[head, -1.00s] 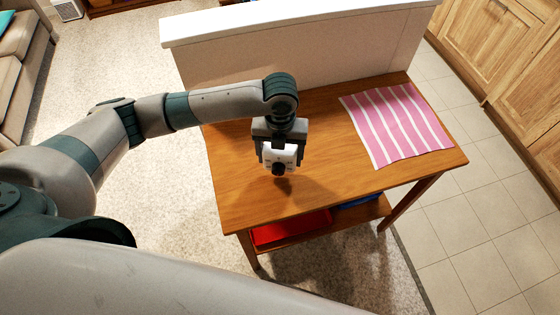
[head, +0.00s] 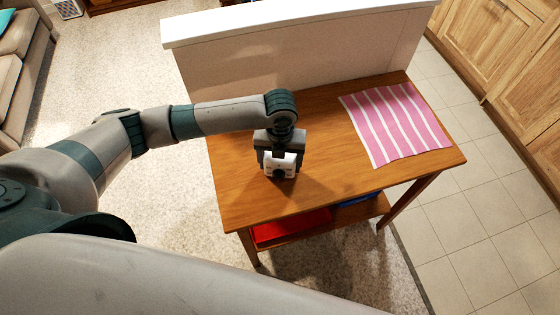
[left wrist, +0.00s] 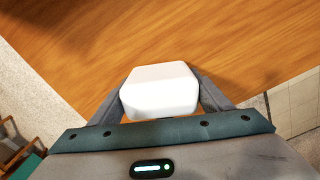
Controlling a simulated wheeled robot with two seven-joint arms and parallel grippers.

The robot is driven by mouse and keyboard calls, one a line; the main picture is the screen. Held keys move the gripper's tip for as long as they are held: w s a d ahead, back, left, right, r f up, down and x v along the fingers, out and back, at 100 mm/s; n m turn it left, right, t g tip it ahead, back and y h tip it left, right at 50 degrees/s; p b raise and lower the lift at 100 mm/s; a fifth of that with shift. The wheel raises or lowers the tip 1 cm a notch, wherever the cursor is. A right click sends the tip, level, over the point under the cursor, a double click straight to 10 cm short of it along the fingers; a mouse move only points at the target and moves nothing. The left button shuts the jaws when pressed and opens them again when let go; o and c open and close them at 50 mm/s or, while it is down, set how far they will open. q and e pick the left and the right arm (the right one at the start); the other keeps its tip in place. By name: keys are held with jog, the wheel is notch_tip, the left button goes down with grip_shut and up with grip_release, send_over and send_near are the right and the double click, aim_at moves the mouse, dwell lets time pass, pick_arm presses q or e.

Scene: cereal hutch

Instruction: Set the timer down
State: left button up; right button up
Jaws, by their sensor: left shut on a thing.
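The timer (head: 281,168) is a small white box with a dark round dial on its front. My left gripper (head: 280,158) points down and is shut on it, over the left middle of the wooden table (head: 320,189). The timer is upright and at or very close to the tabletop; I cannot tell whether it touches. In the left wrist view the timer's white top (left wrist: 160,91) sits between the two grey fingers (left wrist: 159,100). My right gripper does not show.
A pink and white striped cloth (head: 396,122) lies on the table's right side. A white low wall (head: 300,55) stands behind the table. A red thing (head: 291,228) and a blue thing (head: 355,200) are on the lower shelf. The tabletop's front middle is clear.

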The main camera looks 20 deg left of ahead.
pick_arm(q)
jog(key=o, duration=1.1)
jog(key=shift+f, duration=0.1)
jog(key=shift+o, duration=0.2)
notch_tip(320, 180, up, 11)
jog(key=b, duration=0.3)
jog(key=shift+r, duration=0.7)
jog(key=shift+s+f, duration=0.1)
